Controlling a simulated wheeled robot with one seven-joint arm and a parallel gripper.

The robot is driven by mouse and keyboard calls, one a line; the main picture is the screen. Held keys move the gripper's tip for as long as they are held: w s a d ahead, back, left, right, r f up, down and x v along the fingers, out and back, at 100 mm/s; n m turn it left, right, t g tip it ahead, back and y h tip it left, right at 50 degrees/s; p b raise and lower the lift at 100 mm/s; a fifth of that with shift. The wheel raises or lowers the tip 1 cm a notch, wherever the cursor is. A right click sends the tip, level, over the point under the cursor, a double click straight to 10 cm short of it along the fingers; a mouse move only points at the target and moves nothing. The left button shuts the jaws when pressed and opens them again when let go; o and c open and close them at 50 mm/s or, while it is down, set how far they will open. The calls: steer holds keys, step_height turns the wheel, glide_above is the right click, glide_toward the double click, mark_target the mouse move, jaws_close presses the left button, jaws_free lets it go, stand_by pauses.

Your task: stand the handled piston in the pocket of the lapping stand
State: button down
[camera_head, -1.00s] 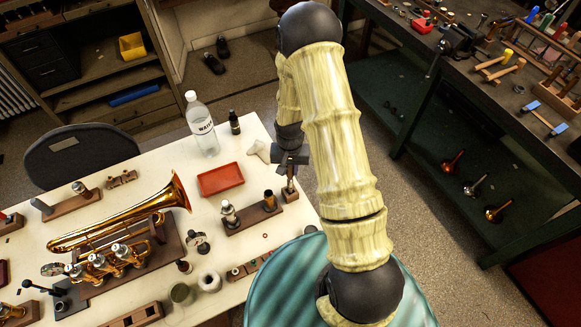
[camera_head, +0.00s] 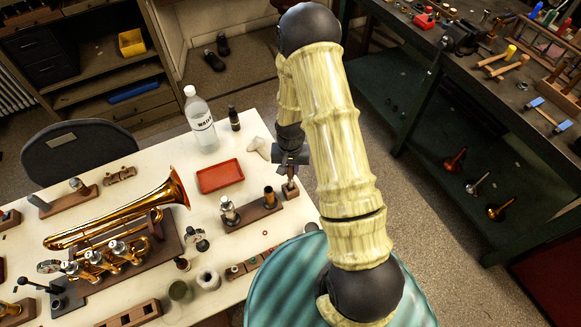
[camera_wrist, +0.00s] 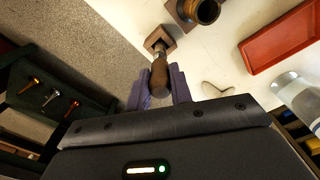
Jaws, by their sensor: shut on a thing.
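My gripper (camera_wrist: 160,84) has its two purple fingers shut on the brown wooden handle of the handled piston (camera_wrist: 160,72). In the wrist view the handle runs from between the fingers toward a small square wooden block (camera_wrist: 153,40). The piston's lower end meets or lines up with this block; I cannot tell how deep it sits. In the head view my gripper (camera_head: 290,166) is above the same block (camera_head: 291,190), at the table's right edge. Beside it is a longer wooden stand (camera_head: 252,217) bearing a silver valve part and a brass cylinder (camera_wrist: 207,10).
A red tray (camera_head: 220,176), a water bottle (camera_head: 201,124), a dark small bottle (camera_head: 234,119) and a pale cloth (camera_head: 257,146) lie around the gripper's left. A brass horn (camera_head: 120,222) lies farther left. Floor is open right of the table.

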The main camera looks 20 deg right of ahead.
steer(key=shift+f, duration=0.4)
steer(key=c, duration=1.2)
jaws_free()
steer(key=shift+o, duration=0.2)
step_height(320, 180, up, 17)
steer(key=b, duration=0.3)
steer(key=shift+r, duration=0.2)
steer(key=s+r+n+t, duration=0.2)
steer(key=s+r+n, duration=0.1)
steer(key=s, duration=1)
steer(key=shift+r+n+t, duration=0.3)
steer(key=shift+r+n, duration=0.1)
steer(key=shift+r, duration=0.5)
